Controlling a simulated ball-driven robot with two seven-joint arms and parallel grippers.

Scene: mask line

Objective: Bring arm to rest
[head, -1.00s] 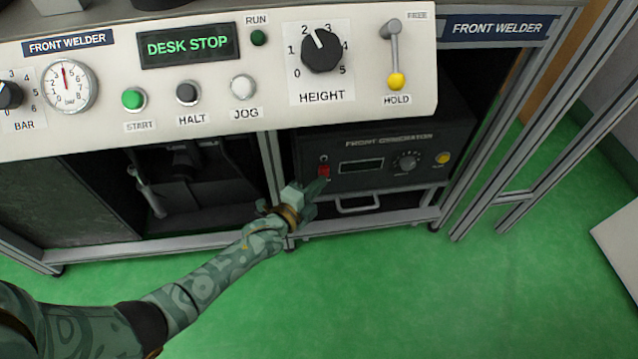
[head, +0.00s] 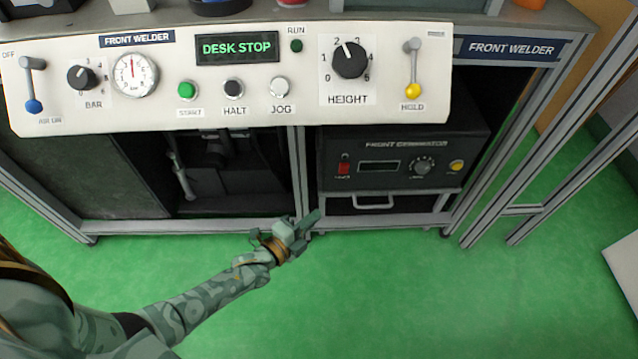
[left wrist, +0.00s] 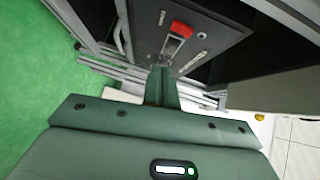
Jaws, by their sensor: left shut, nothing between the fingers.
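My left gripper (head: 308,222) is shut and empty. In the head view it is in front of the welder frame, below and left of the front generator (head: 400,150). It looks apart from the generator, whose red power switch (head: 343,168) is now uncovered. In the left wrist view the closed fingers (left wrist: 162,85) point toward the generator, with the red switch (left wrist: 181,29) beyond their tips. My right gripper is not in view.
The control panel (head: 310,112) overhangs above, with a display (head: 237,47) reading DESK STOP. Green floor (head: 400,290) is open at the front.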

